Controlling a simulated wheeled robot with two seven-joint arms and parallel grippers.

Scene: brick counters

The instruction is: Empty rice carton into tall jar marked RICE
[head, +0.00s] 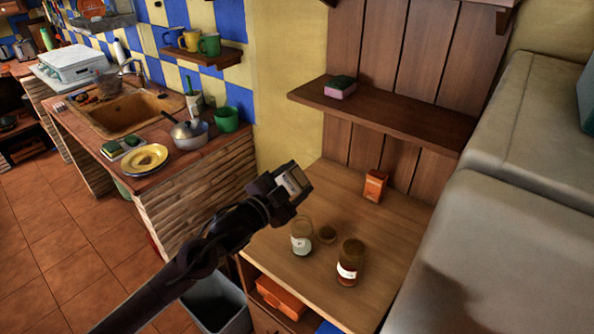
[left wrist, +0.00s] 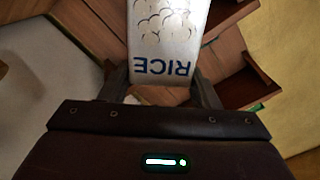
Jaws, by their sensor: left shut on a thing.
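My left gripper (head: 284,189) is shut on the white rice carton (head: 295,180) and holds it in the air above the wooden table. In the left wrist view the carton (left wrist: 165,40) sits between the two fingers, with blue RICE lettering upside down in the picture. Below and to the right stand two glass jars on the table. One jar (head: 301,240) has pale contents or a pale label; the other jar (head: 348,266) is brownish with a red and white label. Their lettering is too small to read. My right gripper is out of view.
An orange box (head: 375,186) stands at the back of the table (head: 390,235). A shelf (head: 400,112) with a sponge (head: 340,87) is above. A grey bin (head: 216,302) is below left.

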